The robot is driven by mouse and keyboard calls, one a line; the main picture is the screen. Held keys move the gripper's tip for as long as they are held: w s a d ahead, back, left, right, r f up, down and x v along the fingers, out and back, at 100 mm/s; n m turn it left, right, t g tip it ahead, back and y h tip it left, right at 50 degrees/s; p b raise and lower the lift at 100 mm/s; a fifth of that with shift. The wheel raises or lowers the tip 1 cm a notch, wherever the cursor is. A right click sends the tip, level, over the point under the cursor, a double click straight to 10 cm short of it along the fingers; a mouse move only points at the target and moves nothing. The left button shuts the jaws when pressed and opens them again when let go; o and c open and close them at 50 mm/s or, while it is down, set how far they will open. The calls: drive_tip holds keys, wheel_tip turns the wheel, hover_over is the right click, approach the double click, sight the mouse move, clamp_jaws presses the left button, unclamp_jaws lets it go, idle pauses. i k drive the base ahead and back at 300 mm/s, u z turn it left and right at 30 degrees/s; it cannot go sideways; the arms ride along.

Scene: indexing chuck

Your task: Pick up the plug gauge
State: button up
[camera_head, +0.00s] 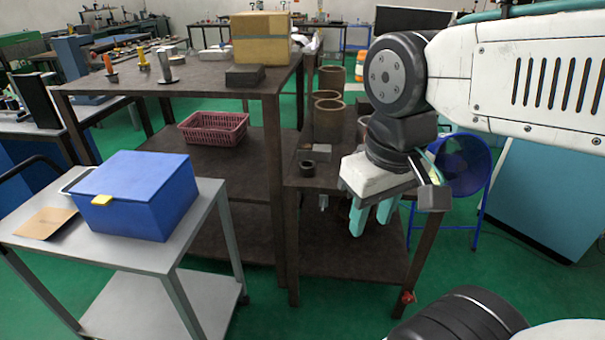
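Several small upright pieces stand at the left of the dark table top: one with an orange handle and dark base (110,66), a yellow-orange one (142,59) and a silver cylinder on a flat foot (165,67). The orange-handled piece looks most like a plug gauge, but at this size I cannot tell for sure. My gripper (370,220) points down in front of the lower dark bench, far to the right of these pieces. Its two teal fingers are apart, with nothing visible between them.
A cardboard box (261,38) and a dark block (245,75) occupy the table's right end. A pink basket (213,127) sits on the shelf below. A blue box (140,195) stands on the grey cart (150,255). Brown cylinders (328,120) stand behind my gripper.

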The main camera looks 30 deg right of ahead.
sight(112, 77)
drive_tip(key=u, duration=0.05)
drive_tip(key=i, duration=1.25)
drive_tip(key=z, duration=0.7)
drive_tip(key=k, duration=1)
drive_tip(key=u, duration=2.4)
drive_tip(key=i, duration=3.45)
drive_tip(key=z, duration=0.05)
